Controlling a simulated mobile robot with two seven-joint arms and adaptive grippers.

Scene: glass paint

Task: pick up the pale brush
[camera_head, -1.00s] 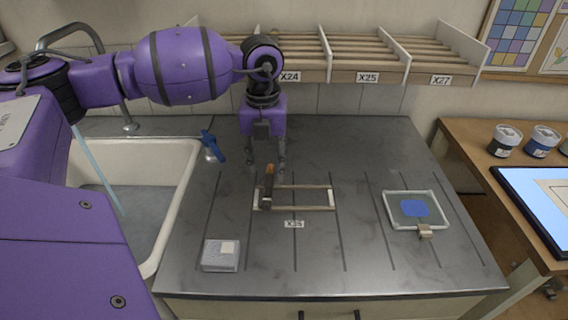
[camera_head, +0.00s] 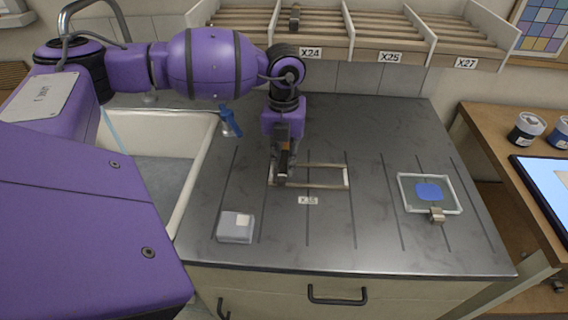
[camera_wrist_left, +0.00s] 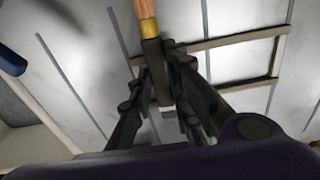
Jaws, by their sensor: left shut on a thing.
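The brush (camera_head: 283,160) has an orange-tan wooden end and a dark flat body, and lies across the left part of a pale rectangular rest (camera_head: 335,187) on the grey counter. My left gripper (camera_head: 282,172) is shut on the brush. In the left wrist view the brush (camera_wrist_left: 146,15) runs down between the fingers of the left gripper (camera_wrist_left: 166,100), with a small pale end showing low between them. Whether the brush is clear of the rest (camera_wrist_left: 235,38) I cannot tell. My right gripper is not in view.
A grey box (camera_head: 235,228) stands at the front left of the counter, and a framed glass piece (camera_head: 430,192) with a blue patch lies at the right. A sink (camera_head: 165,170) with a blue-handled tool (camera_head: 230,121) beside it is left. A slatted shelf (camera_head: 385,30) stands behind.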

